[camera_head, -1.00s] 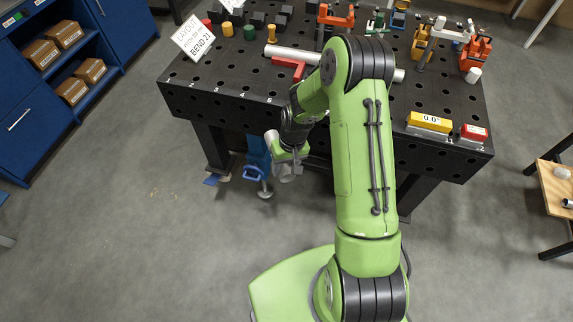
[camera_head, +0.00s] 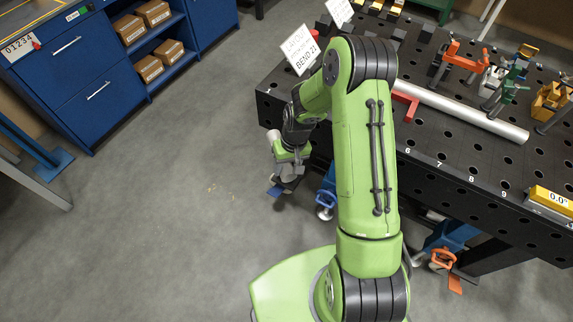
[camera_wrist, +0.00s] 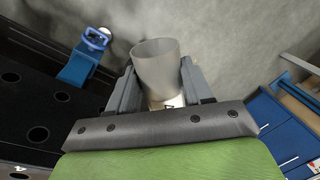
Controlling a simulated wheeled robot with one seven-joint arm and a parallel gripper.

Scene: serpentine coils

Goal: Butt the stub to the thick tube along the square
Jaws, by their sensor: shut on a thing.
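My gripper (camera_head: 289,172) hangs beside the left front edge of the black table, over the floor. In the wrist view my gripper (camera_wrist: 160,95) is shut on the stub (camera_wrist: 157,68), a short, pale grey hollow tube with its open end facing away from the palm. In the head view the stub (camera_head: 272,137) shows only as a small light end by the gripper. The thick tube (camera_head: 470,112) is a long silvery pipe lying on the table, its left end hidden behind my arm. A red square (camera_head: 404,103) lies against it, partly hidden by my arm.
The black perforated table (camera_head: 450,190) carries clamps (camera_head: 462,60) at the back and a yellow angle gauge (camera_head: 551,199) at the right. A blue clamp (camera_head: 326,198) hangs below its front edge. A blue cabinet (camera_head: 90,80) stands left; the floor between is clear.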

